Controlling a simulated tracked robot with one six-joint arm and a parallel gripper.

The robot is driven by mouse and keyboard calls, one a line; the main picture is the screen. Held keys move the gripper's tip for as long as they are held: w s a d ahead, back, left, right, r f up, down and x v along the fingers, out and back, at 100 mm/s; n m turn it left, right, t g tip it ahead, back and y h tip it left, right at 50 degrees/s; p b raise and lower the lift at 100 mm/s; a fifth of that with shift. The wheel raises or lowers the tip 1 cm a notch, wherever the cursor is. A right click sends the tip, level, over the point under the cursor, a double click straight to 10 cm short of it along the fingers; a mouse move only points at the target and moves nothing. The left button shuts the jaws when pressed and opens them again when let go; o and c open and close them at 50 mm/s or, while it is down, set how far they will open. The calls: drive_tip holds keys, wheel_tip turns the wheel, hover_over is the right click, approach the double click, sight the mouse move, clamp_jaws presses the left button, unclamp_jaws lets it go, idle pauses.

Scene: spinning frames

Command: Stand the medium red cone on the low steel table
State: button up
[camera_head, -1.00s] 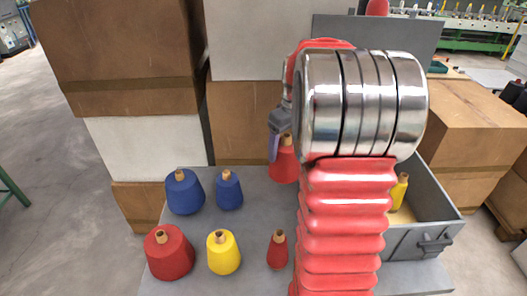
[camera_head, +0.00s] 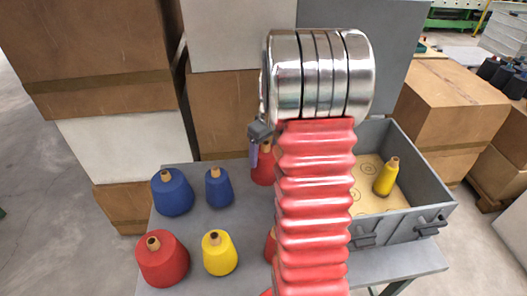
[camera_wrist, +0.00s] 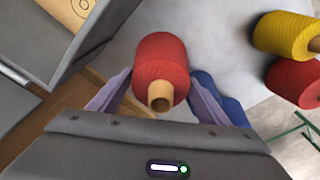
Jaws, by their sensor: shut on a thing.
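The medium red cone (camera_wrist: 160,55) is between the two fingers of my gripper (camera_wrist: 160,78), tube end toward the wrist camera. A large red cone (camera_head: 163,262) stands at the table's front left. A small red cone (camera_head: 269,246) is mostly hidden behind my arm.
Two blue cones (camera_head: 172,193) and a yellow cone (camera_head: 219,254) stand on the table's left side. A grey open drawer box (camera_head: 425,185) on the right holds another yellow cone (camera_head: 385,178). Cardboard boxes (camera_head: 92,110) are stacked behind.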

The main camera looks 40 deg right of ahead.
drive_tip(key=shift+w+a, duration=0.1)
drive_tip(key=shift+f, duration=4.7)
drive_tip(key=o, duration=1.6)
drive_tip(key=shift+f, duration=0.1)
drive_tip(key=r, duration=0.4)
drive_tip(key=s+r, duration=0.1)
drive_tip(key=r, duration=0.8)
drive_tip(key=shift+s+r, duration=0.35)
